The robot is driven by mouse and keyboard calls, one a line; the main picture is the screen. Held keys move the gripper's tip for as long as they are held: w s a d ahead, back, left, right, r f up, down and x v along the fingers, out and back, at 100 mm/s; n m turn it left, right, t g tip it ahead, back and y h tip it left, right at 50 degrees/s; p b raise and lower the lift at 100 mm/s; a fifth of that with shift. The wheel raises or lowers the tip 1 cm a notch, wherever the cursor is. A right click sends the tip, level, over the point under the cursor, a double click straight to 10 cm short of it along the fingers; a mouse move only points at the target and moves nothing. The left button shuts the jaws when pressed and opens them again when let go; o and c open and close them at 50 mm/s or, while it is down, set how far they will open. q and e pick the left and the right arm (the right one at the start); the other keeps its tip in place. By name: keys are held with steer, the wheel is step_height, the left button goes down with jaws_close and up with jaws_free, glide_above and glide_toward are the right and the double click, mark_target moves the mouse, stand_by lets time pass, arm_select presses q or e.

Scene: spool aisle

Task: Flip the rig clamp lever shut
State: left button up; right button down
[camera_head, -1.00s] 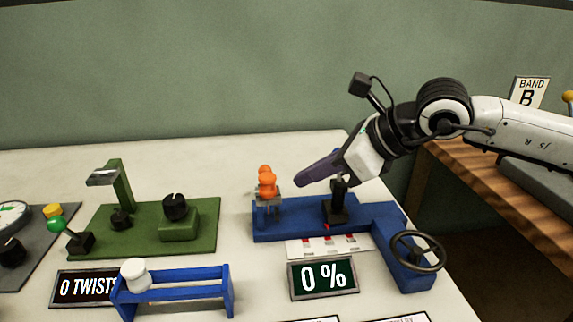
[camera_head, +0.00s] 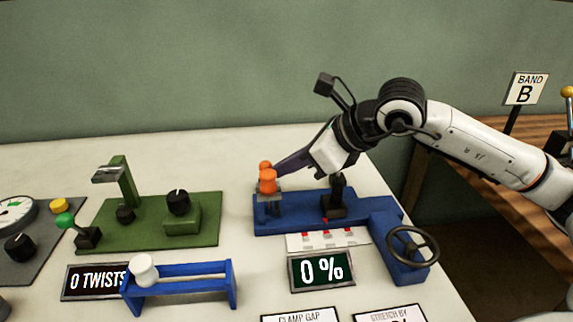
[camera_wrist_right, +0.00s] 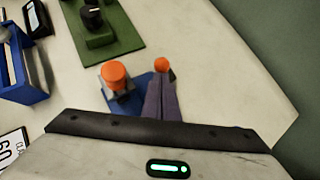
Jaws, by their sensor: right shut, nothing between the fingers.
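The rig (camera_head: 295,215) has a long blue base on the right part of the table. At its left end stand a larger orange cylinder (camera_head: 268,184) on a grey block and a smaller orange knob (camera_head: 265,166) just behind it. I take the knob as the clamp lever's end; its arm is mostly hidden. My right gripper (camera_head: 278,167) is shut and empty, its purple fingers pointing left with tips right beside the knob. In the right wrist view the knob (camera_wrist_right: 162,65) is just beyond the fingertips (camera_wrist_right: 161,80), and the cylinder (camera_wrist_right: 117,77) is left of them. I cannot tell whether they touch.
A black post (camera_head: 336,196) rises from the rig under my right forearm, and a handwheel (camera_head: 412,248) is at its right end. A display (camera_head: 321,270) reads 0 %. A green fixture (camera_head: 150,220) and a blue rack (camera_head: 180,285) stand left. Table behind the rig is clear.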

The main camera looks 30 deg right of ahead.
arm_select(q)
steer(key=shift+r, duration=0.1)
arm_select(e)
steer(key=shift+w+r+p, duration=0.1)
steer(key=shift+r+p, duration=0.2)
steer(key=shift+p, duration=0.35)
steer(key=shift+w+g, duration=0.1)
steer(key=shift+g, duration=0.2)
arm_select(q)
steer(key=shift+w+r+p, duration=0.15)
steer(key=shift+r+p, duration=0.2)
steer(key=shift+r, duration=0.55)
arm_select(e)
steer(key=shift+d, duration=0.1)
arm_select(q)
steer(key=shift+r, duration=0.1)
arm_select(e)
steer(key=shift+w, duration=0.1)
